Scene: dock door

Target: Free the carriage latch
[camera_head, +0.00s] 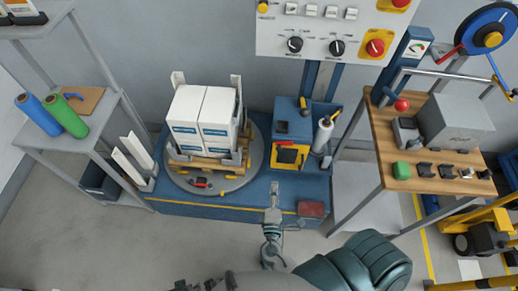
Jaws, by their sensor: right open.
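The film carriage (285,127) is a blue box at the foot of the blue mast. My right gripper (273,198) is open and empty, in front of and below the carriage, over the blue base (235,198). It appears apart from the carriage. My left gripper is not in view.
White boxes (205,115) stand on a wooden pallet on the grey turntable (178,180), left of the carriage. A control panel (340,27) hangs above. A wooden-topped bench (385,140) stands right, a grey shelf (92,110) left. A dark red pad (311,209) lies right of my gripper.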

